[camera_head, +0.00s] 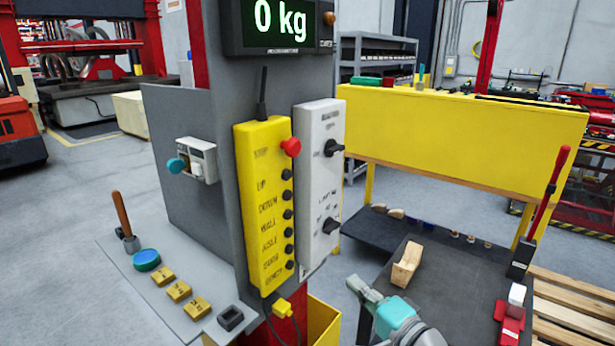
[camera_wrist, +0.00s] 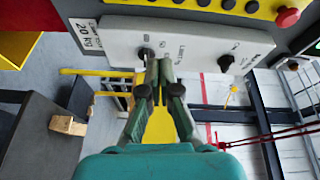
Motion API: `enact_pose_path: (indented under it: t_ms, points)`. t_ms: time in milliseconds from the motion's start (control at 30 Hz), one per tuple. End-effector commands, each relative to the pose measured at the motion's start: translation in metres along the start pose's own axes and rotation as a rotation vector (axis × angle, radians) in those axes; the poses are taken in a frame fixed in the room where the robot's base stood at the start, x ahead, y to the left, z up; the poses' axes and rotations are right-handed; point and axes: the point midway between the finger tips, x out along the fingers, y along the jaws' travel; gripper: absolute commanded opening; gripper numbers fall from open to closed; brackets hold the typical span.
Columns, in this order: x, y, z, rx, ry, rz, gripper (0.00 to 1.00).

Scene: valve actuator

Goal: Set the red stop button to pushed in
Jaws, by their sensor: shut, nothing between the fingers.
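The red stop button (camera_head: 290,147) sits at the top right of the yellow control pendant (camera_head: 262,215) and stands out from its face. It also shows at the upper right of the wrist view (camera_wrist: 287,17), on the pendant's edge. My gripper (camera_head: 354,284) is low and to the right of the pendant in the head view, apart from the button. In the wrist view its fingers (camera_wrist: 158,66) are together and empty. Their tips overlap the lower edge of the white switch box in that picture, near a black knob (camera_wrist: 146,54). Contact there cannot be told.
The white switch box (camera_head: 318,185) with two black knobs stands right beside the pendant. A grey panel (camera_head: 175,295) with a lever and buttons is at lower left. A dark table (camera_head: 440,285) with a wooden block (camera_head: 406,264) and a red-handled lever (camera_head: 553,185) are at right.

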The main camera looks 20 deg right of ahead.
Motion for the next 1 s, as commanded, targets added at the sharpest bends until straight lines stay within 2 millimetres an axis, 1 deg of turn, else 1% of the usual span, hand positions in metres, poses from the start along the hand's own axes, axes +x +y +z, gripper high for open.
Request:
enact_pose_path:
  t_ms: [33, 200, 333, 533, 700, 800, 900, 1000]
  points:
    - [0.005, -0.015, -0.006, 0.010, -0.015, -0.015, 0.00]
    - [0.017, -0.059, -0.018, 0.058, -0.078, -0.043, 0.00]
    - [0.022, -0.092, -0.027, 0.086, -0.129, -0.057, 0.00]
    - [0.024, -0.145, -0.037, 0.111, -0.208, -0.066, 0.00]
    - [0.020, -0.188, -0.043, 0.120, -0.272, -0.058, 0.00]
    - [0.016, -0.209, -0.045, 0.121, -0.304, -0.049, 0.00]
    - [0.012, -0.226, -0.047, 0.120, -0.328, -0.040, 0.00]
    - [0.009, -0.236, -0.047, 0.118, -0.344, -0.031, 0.00]
